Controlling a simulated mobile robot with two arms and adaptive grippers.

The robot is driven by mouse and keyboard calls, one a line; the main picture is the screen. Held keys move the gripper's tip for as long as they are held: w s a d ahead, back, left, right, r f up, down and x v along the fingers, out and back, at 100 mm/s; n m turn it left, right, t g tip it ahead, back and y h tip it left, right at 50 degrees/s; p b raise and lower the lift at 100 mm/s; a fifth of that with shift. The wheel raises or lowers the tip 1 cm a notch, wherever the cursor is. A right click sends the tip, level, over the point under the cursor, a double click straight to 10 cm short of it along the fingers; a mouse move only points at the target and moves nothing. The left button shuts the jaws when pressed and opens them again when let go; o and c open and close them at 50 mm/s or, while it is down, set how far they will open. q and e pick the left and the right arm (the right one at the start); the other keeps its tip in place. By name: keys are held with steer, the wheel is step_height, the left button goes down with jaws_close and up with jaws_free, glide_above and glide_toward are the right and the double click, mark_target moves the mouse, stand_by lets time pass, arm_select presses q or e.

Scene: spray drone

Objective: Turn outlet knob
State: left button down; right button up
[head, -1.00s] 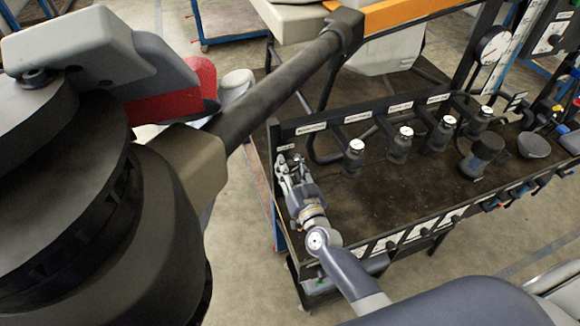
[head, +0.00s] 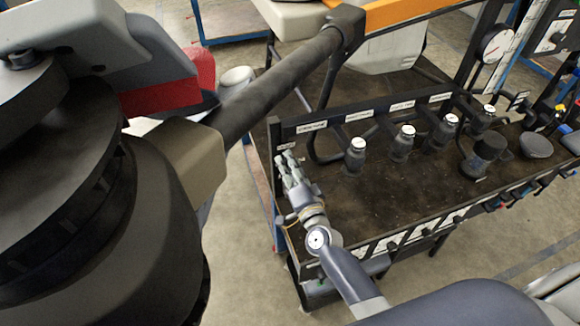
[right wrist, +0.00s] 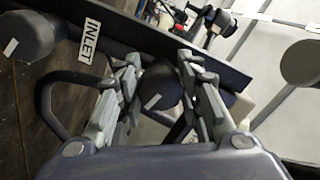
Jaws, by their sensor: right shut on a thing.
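My right gripper (head: 286,158) is at the left end of the black rack on the cart, close to a small label on its upright. In the right wrist view, its two fingers (right wrist: 159,62) are on either side of a dark rounded knob (right wrist: 159,88) with a white stripe and are shut on it. An INLET label (right wrist: 90,40) is on the dark panel to the left of the fingers. No outlet label is readable, so I cannot tell from lettering which knob this is. In the head view the gripper hides the knob. My left gripper is not in view.
Another dark knob (right wrist: 30,36) with a white stripe is left of the label. Several capped bottles (head: 356,155) stand along the rack. A pressure gauge (head: 496,44) is at the back right. A large dark drone arm (head: 275,85) crosses the upper left.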

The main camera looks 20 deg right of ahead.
steer(key=shift+m, duration=0.8)
steer(key=o, duration=1.1)
steer(key=s, duration=1.2)
steer(key=shift+d, duration=0.2)
